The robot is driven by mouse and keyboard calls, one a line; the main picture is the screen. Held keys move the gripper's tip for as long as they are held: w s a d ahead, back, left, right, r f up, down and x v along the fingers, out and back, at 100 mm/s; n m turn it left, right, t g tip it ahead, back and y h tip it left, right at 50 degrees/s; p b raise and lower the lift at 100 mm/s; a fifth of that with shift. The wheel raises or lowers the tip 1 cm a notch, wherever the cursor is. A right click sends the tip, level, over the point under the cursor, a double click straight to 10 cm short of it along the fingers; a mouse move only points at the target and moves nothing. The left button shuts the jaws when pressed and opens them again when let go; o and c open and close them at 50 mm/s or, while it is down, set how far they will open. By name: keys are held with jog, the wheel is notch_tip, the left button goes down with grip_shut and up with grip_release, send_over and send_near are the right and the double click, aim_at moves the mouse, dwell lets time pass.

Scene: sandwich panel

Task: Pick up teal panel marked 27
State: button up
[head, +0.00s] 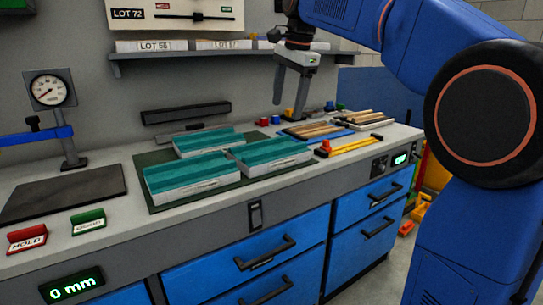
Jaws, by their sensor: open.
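Three teal panels with pale, lettered edges lie on a dark green mat (160,203): one at the front left (190,172), one at the back (208,139) and one at the right (268,150). The edge markings are too small to read, so I cannot tell which is 27. My gripper (287,122) is open, fingers pointing down, above the rear of the bench. It is beyond and to the right of the panels, apart from them. No object shows between its fingers.
Wooden strips (345,122) lie on trays right of the panels, with an orange and yellow tool (350,146) in front. A dial gauge stand (52,92), dark plate (65,193), HOLD block (27,238) and green block (88,221) are left. A shelf (200,53) overhangs the back.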

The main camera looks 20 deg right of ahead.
send_over(277, 153)
jog(key=s, duration=0.2)
jog(key=f, duration=0.7)
jog(key=d+f, duration=0.1)
jog(key=f, duration=0.2)
jog(key=shift+f, duration=0.15)
jog(key=shift+a+x, duration=0.15)
jog(key=shift+x, duration=1.25)
jog(key=shift+a+x, duration=0.1)
jog(key=shift+x, duration=1.35)
jog(key=shift+w, duration=0.15)
jog(key=c, duration=1.6)
